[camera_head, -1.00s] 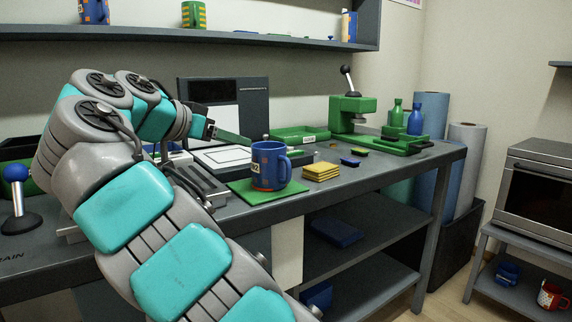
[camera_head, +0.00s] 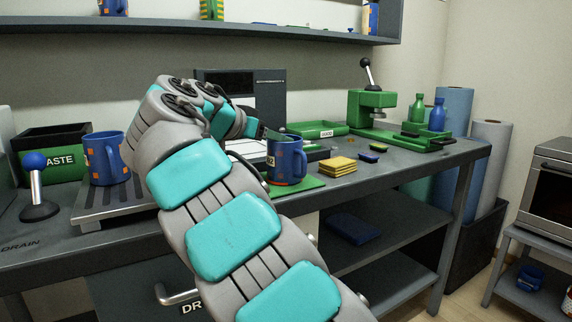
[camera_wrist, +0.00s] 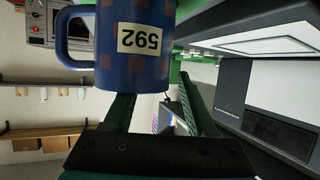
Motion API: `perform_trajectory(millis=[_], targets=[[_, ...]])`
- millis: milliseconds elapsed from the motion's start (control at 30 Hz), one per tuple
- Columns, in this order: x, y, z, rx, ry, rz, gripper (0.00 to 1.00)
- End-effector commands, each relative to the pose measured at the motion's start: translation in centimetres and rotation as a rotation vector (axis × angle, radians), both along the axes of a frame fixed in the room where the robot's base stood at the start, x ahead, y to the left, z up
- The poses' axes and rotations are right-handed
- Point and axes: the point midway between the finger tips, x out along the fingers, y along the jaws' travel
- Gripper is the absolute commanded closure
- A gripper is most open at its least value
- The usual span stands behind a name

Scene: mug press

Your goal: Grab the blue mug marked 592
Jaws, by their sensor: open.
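The blue mug marked 592 (camera_head: 288,163) has orange squares and stands upright on a green mat (camera_head: 305,187) on the bench. In the wrist view the mug (camera_wrist: 112,66) fills the upper middle, its white 592 label upside down and its handle on the left. My gripper (camera_head: 268,133) is at the mug's upper left in the head view, largely hidden by my arm. In the wrist view its two dark green fingers (camera_wrist: 155,85) are apart, with the mug close at their tips. I cannot tell whether they touch it or how far it is between them.
Another blue mug with orange squares (camera_head: 106,160) stands on the metal drain tray (camera_head: 88,215) at the left. Yellow pads (camera_head: 338,165), a green tray (camera_head: 320,130) and a green press (camera_head: 372,108) are to the right. A shelf (camera_head: 200,27) runs above.

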Motion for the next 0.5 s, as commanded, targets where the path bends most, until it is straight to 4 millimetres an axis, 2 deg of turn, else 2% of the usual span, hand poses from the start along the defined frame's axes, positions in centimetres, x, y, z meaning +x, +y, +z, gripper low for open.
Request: perform_trajectory(millis=[167,500], targets=[[-0.02,0.05,0.03,0.0,-0.001,0.001,0.45],[-0.04,0.05,0.04,0.0,-0.001,0.001,0.84]])
